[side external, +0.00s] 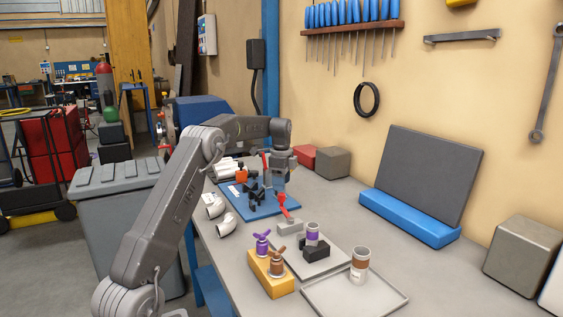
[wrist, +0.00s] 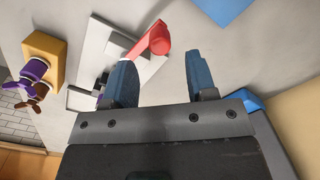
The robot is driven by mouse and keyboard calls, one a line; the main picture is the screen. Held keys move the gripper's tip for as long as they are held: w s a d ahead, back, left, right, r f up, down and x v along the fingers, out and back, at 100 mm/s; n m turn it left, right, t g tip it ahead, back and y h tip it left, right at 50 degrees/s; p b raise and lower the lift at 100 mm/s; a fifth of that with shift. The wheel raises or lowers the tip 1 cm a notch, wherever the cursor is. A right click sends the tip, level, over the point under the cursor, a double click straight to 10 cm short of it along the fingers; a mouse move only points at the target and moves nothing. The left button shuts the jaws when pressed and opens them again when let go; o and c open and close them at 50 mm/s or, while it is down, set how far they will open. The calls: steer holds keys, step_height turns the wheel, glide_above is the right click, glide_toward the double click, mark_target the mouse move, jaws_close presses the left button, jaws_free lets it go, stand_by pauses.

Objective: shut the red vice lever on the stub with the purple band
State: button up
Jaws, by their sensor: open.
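The red vice lever (side external: 283,205) stands tilted up from a small grey block on the bench. In the wrist view the lever (wrist: 152,40) lies just ahead of my left-hand fingertip, with no clear contact. My gripper (side external: 277,184) is above the bench, behind the lever. In the wrist view my gripper (wrist: 161,58) has its two blue fingers apart, with nothing between them.
A brown-banded stub (side external: 359,264) stands on a light tray (side external: 385,297). A yellow block (side external: 270,278) bears purple and brown winged pieces. A blue mat (side external: 262,208) holds black parts, with white pipe elbows (side external: 227,223) beside it.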

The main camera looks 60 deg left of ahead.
step_height(320, 180, up, 9)
steer(key=shift+f, duration=0.2)
stand_by(0.5)
steer(key=s+d+r+n+t+y, duration=0.1)
steer(key=s+d+r+n, duration=0.2)
steer(key=d, duration=0.8)
steer(key=s+d+r+n+t, duration=0.1)
steer(key=s+d+r, duration=0.3)
steer(key=d, duration=0.7)
steer(key=s+d+f+n+t, duration=0.1)
steer(key=s+d+f, duration=0.1)
steer(key=s+d, duration=0.3)
steer(key=s+d+f+n+t, duration=0.1)
steer(key=s+d+f+n, duration=0.1)
steer(key=s+d, duration=0.3)
steer(key=s+d+f+n+t+h, duration=0.1)
steer(key=s+d+f, duration=0.3)
steer(key=s, duration=0.5)
steer(key=shift+d+f+n+t, duration=0.3)
steer(key=shift+d+n, duration=0.3)
steer(key=shift+d, duration=0.3)
